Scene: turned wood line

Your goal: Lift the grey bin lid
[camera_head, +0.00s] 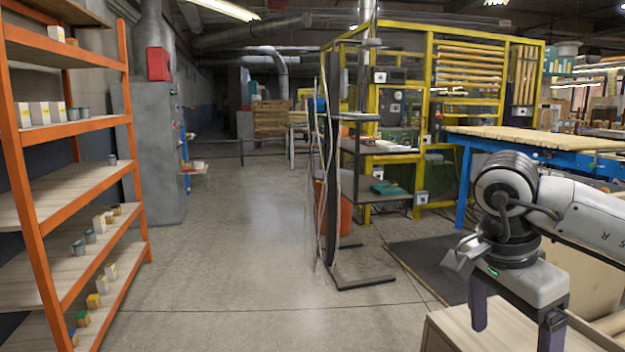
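I cannot make out a grey bin lid in the head view. My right gripper (516,319) hangs at the lower right, pointing down, with its two dark fingers wide apart. I see nothing held between them. It is in front of or above a pale wooden box or bench (447,334) at the bottom edge; I cannot tell whether they touch. My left gripper is not in view.
An orange shelf rack (135,165) with small boxes and cans stands on the left. A dark metal rack (364,284) stands in the middle, with an orange container (345,217) behind it. A blue-framed table (463,187) is at the right. The concrete floor (245,250) between is clear.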

